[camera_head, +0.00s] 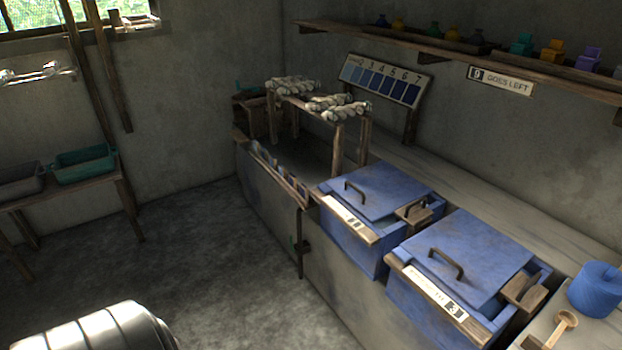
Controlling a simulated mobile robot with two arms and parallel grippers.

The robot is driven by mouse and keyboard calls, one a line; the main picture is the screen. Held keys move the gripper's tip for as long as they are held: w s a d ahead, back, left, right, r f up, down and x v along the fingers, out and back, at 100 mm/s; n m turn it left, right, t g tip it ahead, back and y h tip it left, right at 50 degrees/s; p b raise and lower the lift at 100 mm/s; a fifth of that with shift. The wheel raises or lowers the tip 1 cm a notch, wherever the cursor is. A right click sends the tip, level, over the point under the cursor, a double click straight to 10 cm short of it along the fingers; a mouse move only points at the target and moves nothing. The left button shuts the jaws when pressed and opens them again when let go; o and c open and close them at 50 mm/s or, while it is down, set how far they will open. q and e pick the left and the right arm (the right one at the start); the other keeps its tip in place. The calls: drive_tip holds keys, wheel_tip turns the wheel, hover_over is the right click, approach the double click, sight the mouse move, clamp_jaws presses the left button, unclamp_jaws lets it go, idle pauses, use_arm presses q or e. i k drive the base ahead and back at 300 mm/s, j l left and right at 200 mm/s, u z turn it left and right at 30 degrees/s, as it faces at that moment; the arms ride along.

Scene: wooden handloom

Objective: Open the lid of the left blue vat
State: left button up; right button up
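The left blue vat (350,243) stands in the long counter right of the picture's centre. Its flat blue lid (380,187) lies over its top, with a dark curved handle (354,191) near the left edge. A white label (347,213) is on the wooden strip along its front edge. A wooden block (413,210) sits at its right side. The right blue vat (440,318) is beside it, nearer to me, with its own lid (470,246) down and a similar handle (446,262). Neither of my grippers shows in this view.
A wooden rack (338,140) with pale yarn rolls stands behind the left vat. A numbered blue shade board (385,80) leans at the wall. A shelf (440,55) runs above. A blue round pot (597,289) is at right. The floor (220,255) left of the counter is clear.

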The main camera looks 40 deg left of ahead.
sight(376, 189)
drive_tip(key=u, duration=0.9)
drive_tip(key=z, duration=0.4)
drive_tip(key=i+j+z, duration=0.3)
drive_tip(key=j+z, duration=0.15)
drive_tip(key=j, duration=0.15)
drive_tip(key=i+j+z, duration=0.2)
drive_tip(key=j, duration=0.15)
drive_tip(key=j+z, duration=0.2)
drive_tip(key=j, duration=0.15)
